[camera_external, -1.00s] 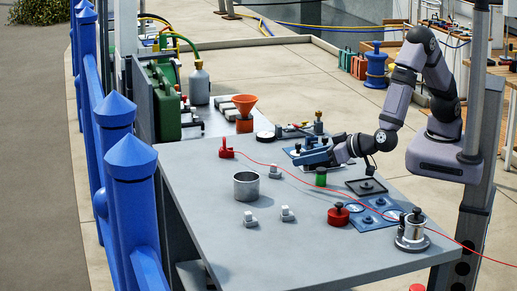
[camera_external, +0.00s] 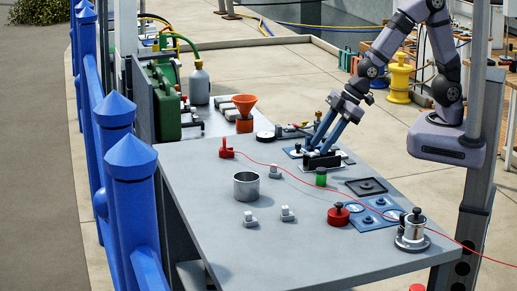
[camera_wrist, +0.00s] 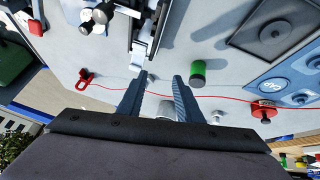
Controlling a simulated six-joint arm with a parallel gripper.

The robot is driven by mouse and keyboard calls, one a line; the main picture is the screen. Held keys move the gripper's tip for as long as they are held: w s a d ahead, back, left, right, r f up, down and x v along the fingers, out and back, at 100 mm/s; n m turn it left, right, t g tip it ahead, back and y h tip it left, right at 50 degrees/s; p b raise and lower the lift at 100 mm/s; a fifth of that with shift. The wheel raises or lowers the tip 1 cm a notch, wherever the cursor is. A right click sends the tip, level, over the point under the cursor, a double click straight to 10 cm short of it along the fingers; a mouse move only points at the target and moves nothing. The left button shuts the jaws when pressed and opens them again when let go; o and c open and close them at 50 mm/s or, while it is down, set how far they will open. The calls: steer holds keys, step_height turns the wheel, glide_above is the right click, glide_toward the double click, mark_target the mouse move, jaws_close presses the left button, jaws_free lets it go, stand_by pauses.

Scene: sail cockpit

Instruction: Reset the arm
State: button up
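My gripper (camera_external: 318,147) points down and to the left over the far side of the grey table (camera_external: 210,185), near a black fitting with white parts (camera_external: 322,161). In the wrist view, my gripper (camera_wrist: 161,77) shows two blue fingers apart with nothing held between them. The black fitting (camera_wrist: 150,22) lies beyond the fingertips there. In the external view I cannot tell the exact gap between fingertips and fitting.
A green cylinder (camera_external: 320,177), metal cup (camera_external: 246,185), red shackle (camera_external: 226,149), red knob (camera_external: 338,215), black tray (camera_external: 366,186) and steel winch (camera_external: 412,232) stand on the table. A red line crosses it. An orange funnel (camera_external: 243,104) stands behind.

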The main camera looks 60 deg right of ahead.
steer(key=d+h, duration=0.1)
steer(key=d, duration=0.3)
steer(key=s+d+m+g+h, duration=0.1)
steer(key=d, duration=0.4)
steer(key=s+d+f+m+h, duration=0.1)
steer(key=d, duration=0.4)
steer(key=shift+s+g, duration=0.2)
steer(key=shift+g, duration=0.2)
steer(key=s+d+f+m+g+b, duration=0.1)
steer(key=s+d+m+g, duration=0.2)
steer(key=s+d+m, duration=0.5)
steer(key=d+m, duration=0.1)
steer(key=d, duration=0.2)
steer(key=shift+s+f+h+b, duration=0.25)
steer(key=shift+s+h+b, duration=0.05)
steer(key=shift+h, duration=0.1)
steer(key=shift+o, duration=0.5)
steer(key=shift+a, duration=0.1)
